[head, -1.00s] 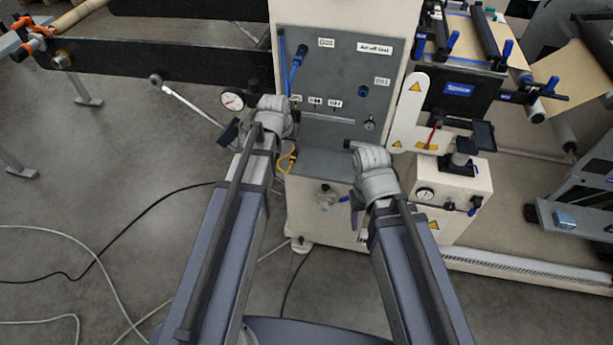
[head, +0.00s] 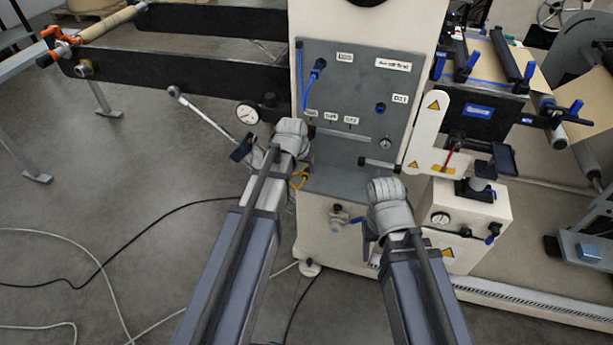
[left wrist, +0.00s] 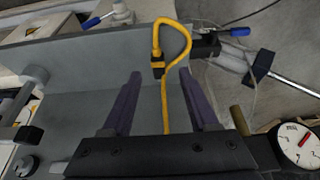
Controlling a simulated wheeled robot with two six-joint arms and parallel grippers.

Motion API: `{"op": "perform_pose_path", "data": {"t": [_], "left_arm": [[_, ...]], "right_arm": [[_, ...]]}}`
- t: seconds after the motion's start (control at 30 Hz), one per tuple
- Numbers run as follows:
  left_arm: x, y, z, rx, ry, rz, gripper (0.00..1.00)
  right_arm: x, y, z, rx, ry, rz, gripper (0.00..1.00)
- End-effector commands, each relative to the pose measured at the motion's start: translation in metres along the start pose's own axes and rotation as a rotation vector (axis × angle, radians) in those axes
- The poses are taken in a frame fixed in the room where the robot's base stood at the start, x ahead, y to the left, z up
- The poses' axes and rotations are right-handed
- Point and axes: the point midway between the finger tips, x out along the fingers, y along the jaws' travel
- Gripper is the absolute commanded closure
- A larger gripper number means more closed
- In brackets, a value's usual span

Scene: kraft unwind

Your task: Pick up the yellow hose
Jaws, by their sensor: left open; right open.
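The yellow hose (head: 299,179) shows as a small loop at the left edge of the grey panel, just beyond my left gripper (head: 298,152). In the left wrist view the yellow hose (left wrist: 181,35) loops up and over, with a black fitting at one end, and a straight length runs down between the fingers. My left gripper (left wrist: 160,75) is open there, its two dark fingers apart on either side of the hose. Contact cannot be told. My right gripper (head: 389,190) is in front of the panel's lower right; its fingers are mostly hidden behind the wrist.
The grey panel (head: 345,105) carries a blue hose (head: 308,88), labels and knobs. A round gauge (head: 247,114) and a long metal lever (head: 205,118) stand left of it. A white box (head: 462,222) is at the right.

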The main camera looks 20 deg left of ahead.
Motion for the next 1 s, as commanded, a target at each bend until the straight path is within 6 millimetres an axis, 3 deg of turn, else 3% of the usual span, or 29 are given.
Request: {"op": "perform_pose_path", "data": {"t": [0.03,0.23,0.57,1.0], "left_arm": [[0.012,0.001,0.002,0.000,0.000,0.000,0.40],[0.037,0.003,0.003,0.000,0.000,0.000,0.40],[0.038,0.003,0.002,0.000,0.001,0.000,0.41],[0.038,0.003,0.002,0.000,0.000,0.000,0.91]], "right_arm": [[0.012,-0.001,-0.001,0.000,0.000,0.000,0.41],[0.035,-0.003,-0.002,0.000,0.000,0.000,0.41],[0.036,-0.003,-0.002,0.000,0.000,0.000,0.41],[0.036,-0.004,-0.002,0.000,0.000,0.000,0.41]]}}
